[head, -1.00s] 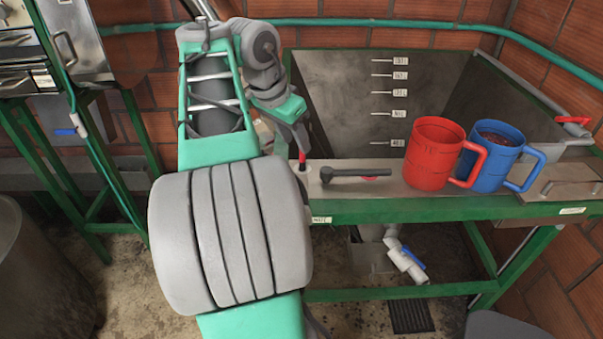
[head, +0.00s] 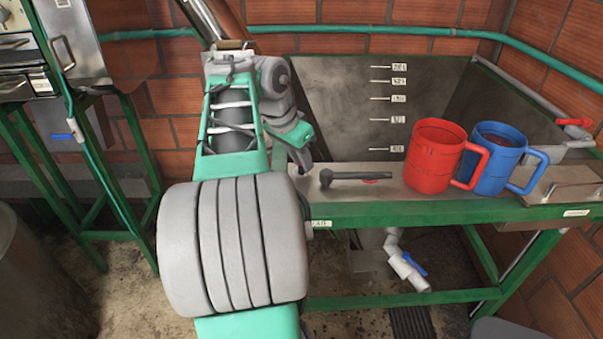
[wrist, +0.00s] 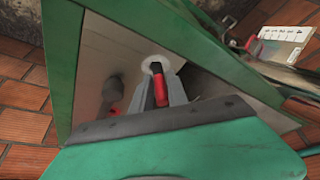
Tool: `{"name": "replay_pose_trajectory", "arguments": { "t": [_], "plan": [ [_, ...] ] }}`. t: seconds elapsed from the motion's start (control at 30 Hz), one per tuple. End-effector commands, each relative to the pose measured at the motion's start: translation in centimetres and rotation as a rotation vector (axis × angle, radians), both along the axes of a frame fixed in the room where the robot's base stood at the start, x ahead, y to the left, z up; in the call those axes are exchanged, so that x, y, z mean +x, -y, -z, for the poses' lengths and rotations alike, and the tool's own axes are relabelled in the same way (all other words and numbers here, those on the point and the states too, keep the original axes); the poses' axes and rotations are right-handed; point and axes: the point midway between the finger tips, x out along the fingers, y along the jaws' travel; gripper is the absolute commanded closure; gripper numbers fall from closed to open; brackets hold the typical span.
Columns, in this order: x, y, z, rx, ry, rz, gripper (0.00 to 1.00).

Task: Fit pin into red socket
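A red pin (wrist: 159,86) stands at a pale round socket (wrist: 156,63) on the metal ledge, seen in the wrist view. My gripper (wrist: 163,90) is down at the pin, one grey finger on each side of it. I cannot tell whether the fingers press on it. In the head view my gripper (head: 302,167) is at the ledge's left end and hides the pin. The red socket (head: 370,181) shows as a red patch on the ledge, partly covered by a dark handle (head: 358,175). It also shows in the wrist view (wrist: 116,111).
A red mug (head: 434,160) and a blue mug (head: 493,178) stand on the ledge right of the handle. Behind is a deep metal tank (head: 345,95) with a scale. A green frame (head: 420,212) edges the ledge. A red-handled valve (head: 573,122) is at right.

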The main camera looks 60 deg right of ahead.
Motion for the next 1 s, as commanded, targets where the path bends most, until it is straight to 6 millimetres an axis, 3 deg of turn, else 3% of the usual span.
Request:
{"name": "replay_pose_trajectory", "arguments": {
  "t": [0.23, 0.8, 1.0],
  "plan": [
    [0.0, 0.0, 0.0, 0.0, 0.0, 0.0, 1.0],
    [0.0, 0.0, -0.1, -0.001, 0.001, 0.0, 1.0],
    [0.1, 0.0, -1.6, -0.002, 0.002, 0.0, 1.0]
  ]
}}
